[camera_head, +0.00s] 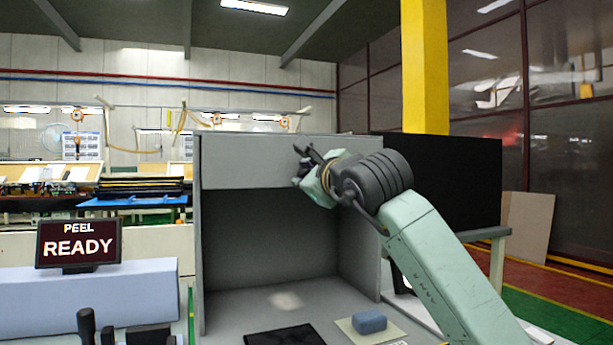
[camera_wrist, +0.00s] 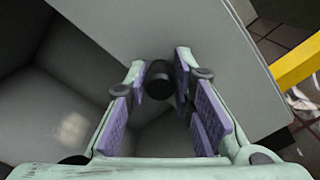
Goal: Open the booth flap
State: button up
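The booth (camera_head: 360,240) is a grey box, open at the front below its flap. The flap (camera_head: 245,162) is a flat grey panel across the upper front, hanging down. In the wrist view the flap (camera_wrist: 185,30) is a broad grey plate running diagonally. A dark round knob (camera_wrist: 158,82) shows between my fingertips. My gripper (camera_head: 301,163) is at the right part of the flap; in the wrist view its purple-padded fingers (camera_wrist: 160,76) stand apart around the knob. Contact with the knob is unclear. The knob is hard to make out in the head view.
Inside the booth, a blue block (camera_head: 369,322) sits on a pale pad (camera_head: 350,333) beside a black mat (camera_head: 285,337). A sign (camera_head: 78,243) reading "PEEL READY" stands left. A black panel (camera_head: 455,180) and yellow post (camera_head: 425,65) are right of the booth.

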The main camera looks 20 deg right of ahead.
grip_shut()
dwell(0.3)
jog(key=shift+r, duration=0.1)
